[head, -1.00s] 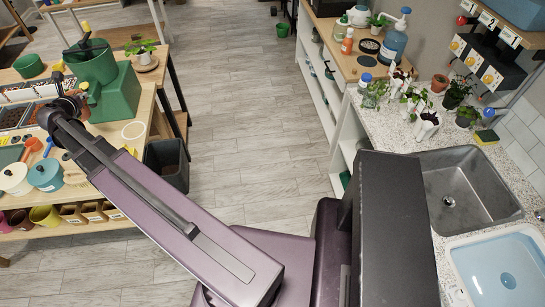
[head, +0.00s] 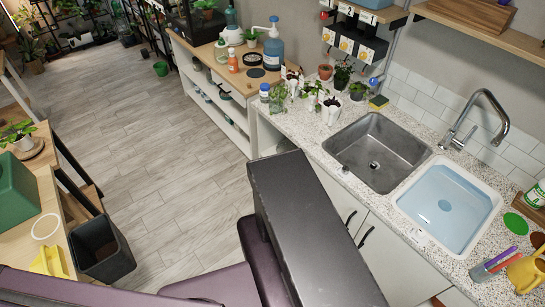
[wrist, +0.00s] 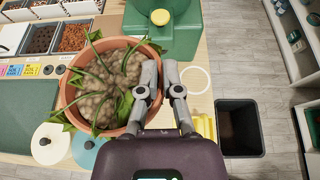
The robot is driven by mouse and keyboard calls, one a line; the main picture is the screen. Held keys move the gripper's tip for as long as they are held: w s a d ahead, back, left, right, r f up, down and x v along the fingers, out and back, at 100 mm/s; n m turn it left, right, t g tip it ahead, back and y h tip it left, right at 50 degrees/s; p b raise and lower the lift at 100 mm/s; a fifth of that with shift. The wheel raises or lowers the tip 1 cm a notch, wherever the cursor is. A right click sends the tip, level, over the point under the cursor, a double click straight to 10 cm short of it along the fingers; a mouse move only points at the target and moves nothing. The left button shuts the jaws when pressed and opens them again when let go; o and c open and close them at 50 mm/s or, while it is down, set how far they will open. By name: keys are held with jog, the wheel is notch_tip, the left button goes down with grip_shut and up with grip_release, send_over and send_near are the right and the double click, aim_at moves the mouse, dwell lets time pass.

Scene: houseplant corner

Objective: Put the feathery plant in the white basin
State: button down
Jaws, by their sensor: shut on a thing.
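My gripper (wrist: 160,88) shows in the wrist view, shut on the right rim of a terracotta pot (wrist: 65,95). The pot holds a plant (wrist: 125,100) with drooping green leaves over pale pebbles. I cannot tell from its leaves whether it is the feathery plant. In the wrist view it is over or on the wooden bench; I cannot tell if it is lifted. The white basin (head: 470,178), pale blue inside, is in the counter at the right of the head view. Neither my gripper nor this pot shows in the head view.
A grey steel sink (head: 350,150) is left of the basin. Small potted plants (head: 325,95) stand on the counter behind it. A dark bin (head: 100,250) stands beside the wooden bench (head: 45,195). The floor (head: 165,165) between bench and shelves is clear.

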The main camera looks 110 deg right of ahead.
jog(key=shift+s+d, duration=0.2)
jog(key=shift+d, duration=0.2)
